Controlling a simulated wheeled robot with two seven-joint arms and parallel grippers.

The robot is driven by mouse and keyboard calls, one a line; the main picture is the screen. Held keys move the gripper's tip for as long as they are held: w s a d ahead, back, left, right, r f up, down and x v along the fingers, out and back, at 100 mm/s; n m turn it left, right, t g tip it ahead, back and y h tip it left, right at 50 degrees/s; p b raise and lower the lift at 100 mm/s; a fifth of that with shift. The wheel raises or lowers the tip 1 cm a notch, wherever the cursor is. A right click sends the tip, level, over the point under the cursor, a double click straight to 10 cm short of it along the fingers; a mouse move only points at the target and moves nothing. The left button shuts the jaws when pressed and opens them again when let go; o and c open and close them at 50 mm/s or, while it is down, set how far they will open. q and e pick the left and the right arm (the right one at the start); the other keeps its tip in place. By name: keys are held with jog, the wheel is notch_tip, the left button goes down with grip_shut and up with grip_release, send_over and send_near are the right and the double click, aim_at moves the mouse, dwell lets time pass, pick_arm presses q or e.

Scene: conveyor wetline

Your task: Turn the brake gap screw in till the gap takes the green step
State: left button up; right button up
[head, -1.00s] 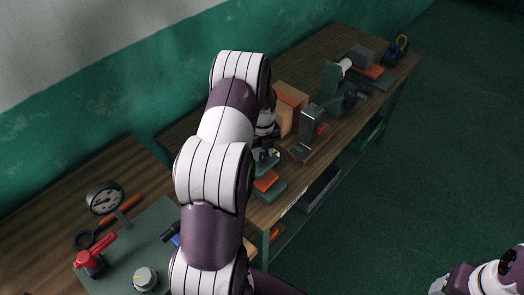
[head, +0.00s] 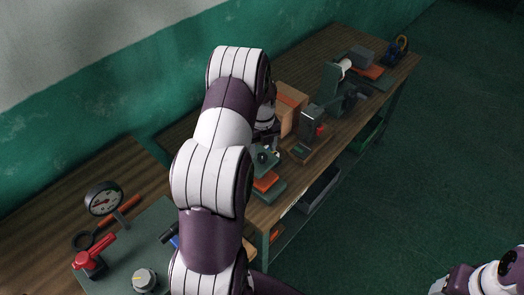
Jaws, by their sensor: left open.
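My left arm crosses the middle of the head view and hides part of the bench. My left gripper (head: 268,138) is open at the arm's far end, small and partly hidden by the arm. It is just above and beside a small green unit with a dark round part (head: 262,158), at the bench's near end. I cannot tell whether it touches that unit. The brake gap screw and the green step are too small or hidden to make out. An orange block (head: 265,181) and a dark green block (head: 270,192) lie in front of the unit. My right gripper is not visible.
A cardboard box (head: 289,112), a grey upright block with a red part (head: 310,122) and a green machine (head: 332,88) stand further along the wooden bench. At the left are a dial gauge (head: 103,198), a red clamp (head: 92,254) and a knob (head: 145,279).

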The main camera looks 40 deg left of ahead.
aim_at(262, 160)
pick_arm(q)
notch_tip(262, 160, up, 11)
jog(key=b, duration=0.1)
jog(key=shift+f, duration=0.15)
jog(key=s+d+n, duration=0.8)
jog(key=d+n, duration=0.2)
jog(key=n, duration=0.2)
jog(key=s+d+f+n+t, duration=0.1)
jog(key=s+d+n, duration=0.6)
jog(key=d+n, duration=0.3)
jog(key=shift+s+n, duration=0.35)
jog(key=shift+n, duration=0.55)
